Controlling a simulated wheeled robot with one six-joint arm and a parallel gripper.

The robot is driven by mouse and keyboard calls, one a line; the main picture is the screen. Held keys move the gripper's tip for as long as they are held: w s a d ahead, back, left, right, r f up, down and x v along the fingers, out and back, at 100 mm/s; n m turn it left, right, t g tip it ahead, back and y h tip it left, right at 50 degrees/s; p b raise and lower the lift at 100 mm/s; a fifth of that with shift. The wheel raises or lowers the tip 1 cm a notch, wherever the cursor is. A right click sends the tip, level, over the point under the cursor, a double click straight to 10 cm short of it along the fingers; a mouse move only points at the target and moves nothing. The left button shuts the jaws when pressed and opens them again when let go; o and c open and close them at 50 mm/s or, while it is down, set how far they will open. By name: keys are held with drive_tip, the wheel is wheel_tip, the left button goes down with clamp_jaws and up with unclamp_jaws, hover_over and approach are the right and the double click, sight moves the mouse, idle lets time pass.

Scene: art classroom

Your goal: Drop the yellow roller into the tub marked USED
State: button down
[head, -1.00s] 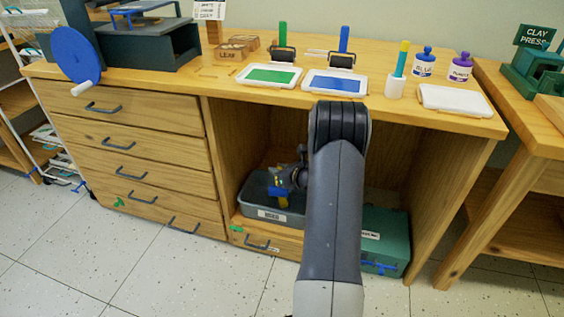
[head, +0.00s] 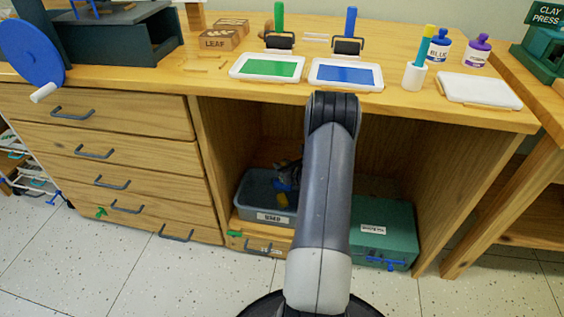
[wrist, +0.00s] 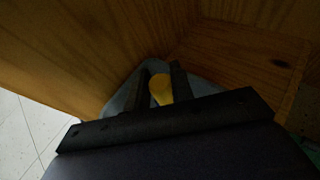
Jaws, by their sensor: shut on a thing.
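The yellow roller (head: 282,201) hangs with its yellow end low inside the grey tub (head: 247,188), in the cubby under the bench. The tub has a white label on its front, blurred but seeming to read USED. My gripper (head: 286,183) is at the tub's opening, partly hidden behind my arm, with a blue patch beside it. In the wrist view my gripper (wrist: 162,72) has its two dark fingers on either side of the yellow roller (wrist: 161,88), shut on it. The tub's grey inside (wrist: 122,98) shows behind. Whether the roller touches the floor of the tub is hidden.
A green case (head: 385,228) stands right of the tub. The cubby's wooden walls and the bench top (head: 220,88) close in around my arm. Green and blue ink trays (head: 345,87), rollers and bottles stand on top. Drawers (head: 105,150) are to the left.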

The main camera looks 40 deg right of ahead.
drive_tip(key=shift+f+b, duration=0.55)
drive_tip(key=shift+f, duration=1.2)
drive_tip(key=c, duration=1.1)
unclamp_jaws()
drive_tip(key=shift+c, duration=0.2)
drive_tip(key=shift+s, duration=0.1)
drive_tip(key=d+p+v, duration=0.1)
drive_tip(key=p+v, duration=0.2)
drive_tip(key=v, duration=0.7)
drive_tip(key=shift+s+a, duration=0.3)
drive_tip(key=shift+a, duration=0.2)
drive_tip(key=shift+a+r+p, duration=0.1)
drive_tip(key=shift+r+p, duration=1.1)
drive_tip(key=shift+r, duration=0.95)
